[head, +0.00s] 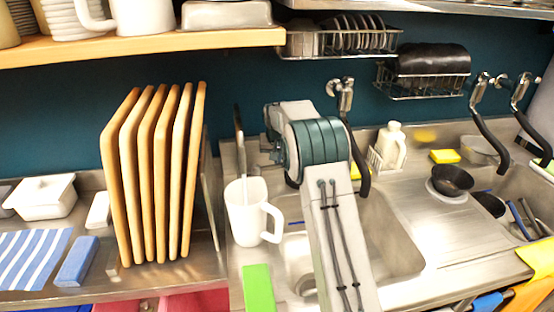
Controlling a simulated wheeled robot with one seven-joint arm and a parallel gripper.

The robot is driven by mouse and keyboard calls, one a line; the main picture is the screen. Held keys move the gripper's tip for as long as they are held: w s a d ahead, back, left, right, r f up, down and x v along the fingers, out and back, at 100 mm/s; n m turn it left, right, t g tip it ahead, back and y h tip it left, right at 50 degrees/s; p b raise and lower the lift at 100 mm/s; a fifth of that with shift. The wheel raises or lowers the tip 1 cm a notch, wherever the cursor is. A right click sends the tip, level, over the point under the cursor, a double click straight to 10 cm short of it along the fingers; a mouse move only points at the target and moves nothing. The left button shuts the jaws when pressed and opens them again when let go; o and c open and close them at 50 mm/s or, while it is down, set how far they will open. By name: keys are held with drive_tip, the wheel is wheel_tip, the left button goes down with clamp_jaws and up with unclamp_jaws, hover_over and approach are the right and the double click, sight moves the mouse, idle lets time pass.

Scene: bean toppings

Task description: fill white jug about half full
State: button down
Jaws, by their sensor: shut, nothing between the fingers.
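A white jug (243,214) stands upright at the left edge of the sink (395,240), its handle to the right. A dark, thin spout (239,130) comes down behind it, and a pale streak shows at the jug's mouth. I cannot tell the level inside. My gripper (272,148) is only partly seen, beyond the teal and white end of my arm, above and to the right of the jug. It is shut and empty, apart from the jug. The fingertips and whatever they may touch are mostly hidden. My arm covers part of the sink.
Several upright wooden boards (150,180) stand left of the jug. Another white jug (140,15) is on the wooden shelf (200,42). A tap (341,95) with a dark spout is behind my arm. A white bottle (392,147) and a black bowl (452,180) are right.

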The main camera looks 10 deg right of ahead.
drive_tip(key=shift+s+a+f+m+b, duration=0.1)
drive_tip(key=shift+s+m+b, duration=0.3)
drive_tip(key=shift+m, duration=0.2)
drive_tip(key=shift+s+h+b, duration=0.3)
drive_tip(key=shift+s+b, duration=0.05)
drive_tip(key=shift+s, duration=0.15)
drive_tip(key=shift+r, duration=0.2)
drive_tip(key=p+v, duration=0.4)
drive_tip(key=v, duration=0.5)
drive_tip(key=shift+a+r, duration=0.2)
drive_tip(key=shift+r, duration=0.2)
